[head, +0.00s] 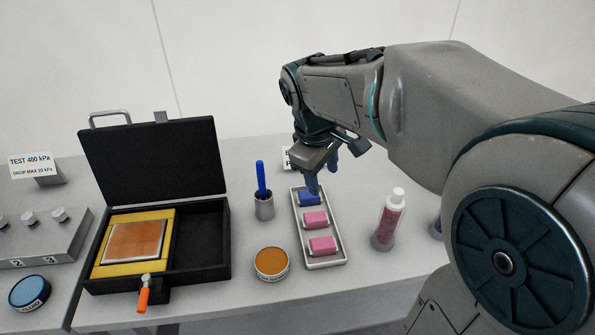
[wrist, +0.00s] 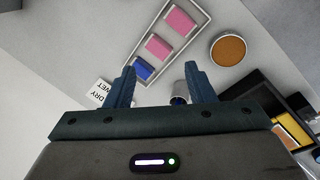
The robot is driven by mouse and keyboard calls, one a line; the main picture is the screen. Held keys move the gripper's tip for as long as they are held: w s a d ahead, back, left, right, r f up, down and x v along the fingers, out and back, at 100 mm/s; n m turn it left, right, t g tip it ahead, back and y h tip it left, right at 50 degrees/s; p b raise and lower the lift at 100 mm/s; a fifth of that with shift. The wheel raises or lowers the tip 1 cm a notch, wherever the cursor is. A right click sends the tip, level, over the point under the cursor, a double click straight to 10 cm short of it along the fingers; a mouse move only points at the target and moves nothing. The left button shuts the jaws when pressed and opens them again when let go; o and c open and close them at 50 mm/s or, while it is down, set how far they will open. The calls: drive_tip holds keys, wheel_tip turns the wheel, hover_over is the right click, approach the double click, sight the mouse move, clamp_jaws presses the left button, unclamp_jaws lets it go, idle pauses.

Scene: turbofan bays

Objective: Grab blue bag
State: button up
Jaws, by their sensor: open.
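The blue bag (head: 309,198) lies at the far end of a narrow grey tray (head: 340,262), with two pink bags (head: 315,221) in line nearer to me. In the wrist view the blue bag (wrist: 143,69) shows just beyond the left fingertip, partly hidden by it. My gripper (head: 322,180) is above the far end of the tray, pointing down, and partly covers the blue bag in the head view. In the wrist view my gripper's (wrist: 160,78) fingers are wide apart with nothing between them but table and a cup edge. I cannot tell its exact height.
A grey cup (head: 264,208) with a blue tool stands left of the tray. An orange-topped round tin (head: 271,263) sits nearer. An open black case (head: 215,275) is further left. A pink-filled bottle (head: 390,218) stands right of the tray. A sign (wrist: 99,93) stands behind it.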

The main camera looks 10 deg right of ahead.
drive_tip(key=w+a+f+n+h+b, duration=0.15)
drive_tip(key=w+f+n, duration=0.3)
drive_tip(key=w, duration=0.45)
drive_tip(key=n+g+h+b, duration=0.1)
drive_tip(key=n+g+b, duration=0.1)
drive_tip(key=n, duration=0.3)
approach(309, 194)
drive_tip(key=x, duration=0.8)
drive_tip(key=shift+d+f, duration=0.15)
drive_tip(key=shift+f, duration=0.1)
drive_tip(key=shift+c, duration=0.3)
drive_tip(key=c, duration=0.7)
